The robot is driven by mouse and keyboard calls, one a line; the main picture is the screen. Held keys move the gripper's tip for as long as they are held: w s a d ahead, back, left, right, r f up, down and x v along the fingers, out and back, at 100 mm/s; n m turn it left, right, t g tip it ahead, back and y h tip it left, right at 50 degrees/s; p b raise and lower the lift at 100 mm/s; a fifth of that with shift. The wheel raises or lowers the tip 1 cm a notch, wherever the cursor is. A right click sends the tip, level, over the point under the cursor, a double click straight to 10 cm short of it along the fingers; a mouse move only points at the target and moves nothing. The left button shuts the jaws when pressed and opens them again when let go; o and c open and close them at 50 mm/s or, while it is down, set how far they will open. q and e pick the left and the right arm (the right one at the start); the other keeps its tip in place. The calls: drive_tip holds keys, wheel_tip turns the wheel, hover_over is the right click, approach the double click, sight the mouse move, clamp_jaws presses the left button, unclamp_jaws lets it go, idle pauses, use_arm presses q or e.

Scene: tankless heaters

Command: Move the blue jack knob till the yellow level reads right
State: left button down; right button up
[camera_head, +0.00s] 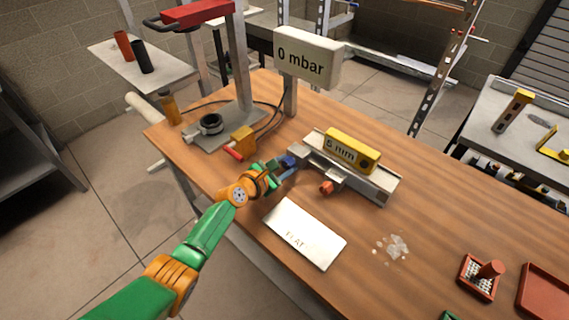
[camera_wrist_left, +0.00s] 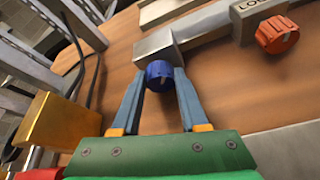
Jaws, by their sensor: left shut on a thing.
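The blue jack knob (camera_wrist_left: 159,75) sits at the end of a grey metal jack (camera_wrist_left: 150,48). My left gripper (camera_wrist_left: 160,82) is shut on the knob, with one finger on each side of it. In the head view the left gripper (camera_head: 284,168) reaches the knob (camera_head: 288,161) at the left end of the jack. The yellow level (camera_head: 352,150) lies on top of the grey rail (camera_head: 378,186), and its display reads "5 mm". My right gripper is in neither view.
An orange knob (camera_head: 326,187) sticks out from the rail's front. A white card (camera_head: 305,234) lies in front. A sign reading "0 mbar" (camera_head: 306,62) stands behind. A yellow block with a red handle (camera_head: 242,141) sits to the left.

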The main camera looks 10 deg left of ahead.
use_arm(q)
drive_tip(key=shift+c, duration=2.2)
unclamp_jaws()
drive_tip(key=shift+s+r+p, duration=0.2)
drive_tip(key=shift+r+p, duration=0.05)
drive_tip(key=shift+p, duration=0.15)
drive_tip(key=p+v, duration=0.3)
drive_tip(key=v, duration=0.3)
drive_tip(key=shift+p, duration=0.3)
drive_tip(key=shift+s+a, duration=0.2)
drive_tip(key=shift+s, duration=0.15)
drive_tip(key=shift+w, duration=0.15)
